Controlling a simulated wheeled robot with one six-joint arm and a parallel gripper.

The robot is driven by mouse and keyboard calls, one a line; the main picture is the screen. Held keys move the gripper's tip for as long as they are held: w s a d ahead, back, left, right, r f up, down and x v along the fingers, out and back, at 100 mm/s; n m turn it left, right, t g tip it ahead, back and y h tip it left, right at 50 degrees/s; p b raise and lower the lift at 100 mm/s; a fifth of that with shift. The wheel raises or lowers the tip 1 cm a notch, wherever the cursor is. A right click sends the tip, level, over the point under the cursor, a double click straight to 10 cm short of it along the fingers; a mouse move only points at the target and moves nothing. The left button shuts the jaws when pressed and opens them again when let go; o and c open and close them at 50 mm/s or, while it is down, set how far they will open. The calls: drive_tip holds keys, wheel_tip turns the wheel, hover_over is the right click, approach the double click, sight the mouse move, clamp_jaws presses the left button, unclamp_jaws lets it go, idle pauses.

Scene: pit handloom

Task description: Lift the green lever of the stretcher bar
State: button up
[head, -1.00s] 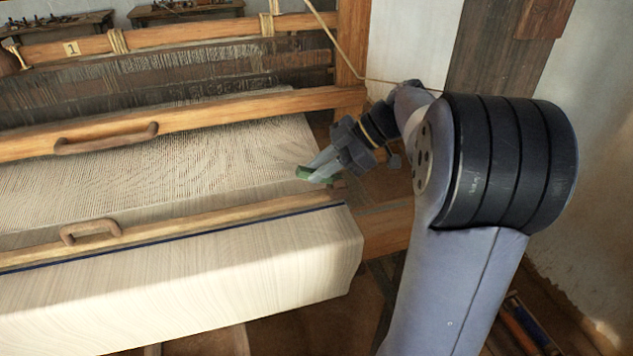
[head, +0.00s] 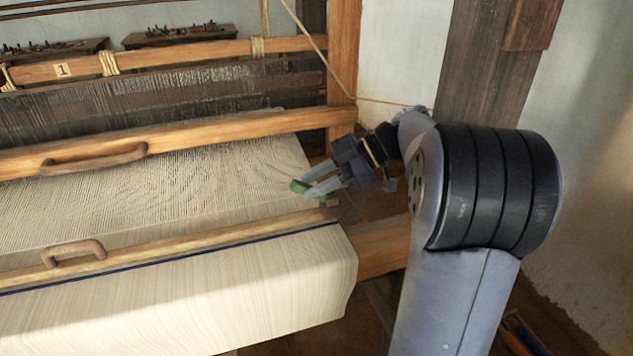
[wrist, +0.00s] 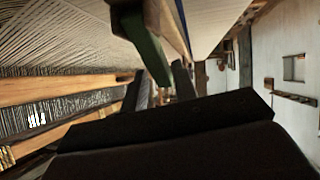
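The green lever (head: 299,187) sits at the right end of the stretcher bar, over the edge of the pale cloth in the head view. In the wrist view the lever (wrist: 148,48) runs down from the top toward my fingers. The wooden bar (head: 200,239) with a loop handle crosses the cloth. My gripper (head: 312,183) is at the lever, coming from the right. Its two fingers are apart, with the lever's end between them. I cannot tell whether they touch it. In the wrist view my gripper (wrist: 161,90) is partly hidden by its own dark body.
A wooden beam with a brown handle (head: 94,160) crosses behind the lever. The loom post (head: 344,65) and a cord stand behind my arm. The cloth (head: 230,285) drapes over the front. The loom's side rail (head: 382,247) lies below my wrist.

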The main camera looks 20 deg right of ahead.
drive_tip(key=shift+o, duration=1.2)
drive_tip(key=shift+r, duration=0.15)
wheel_tip(320, 180, up, 10)
drive_tip(key=shift+b, duration=0.3)
drive_tip(key=shift+f, duration=0.25)
wheel_tip(320, 180, down, 10)
drive_tip(key=shift+r+p, duration=0.15)
drive_tip(key=shift+p, duration=0.2)
drive_tip(key=shift+a, duration=0.1)
drive_tip(key=shift+f, duration=0.2)
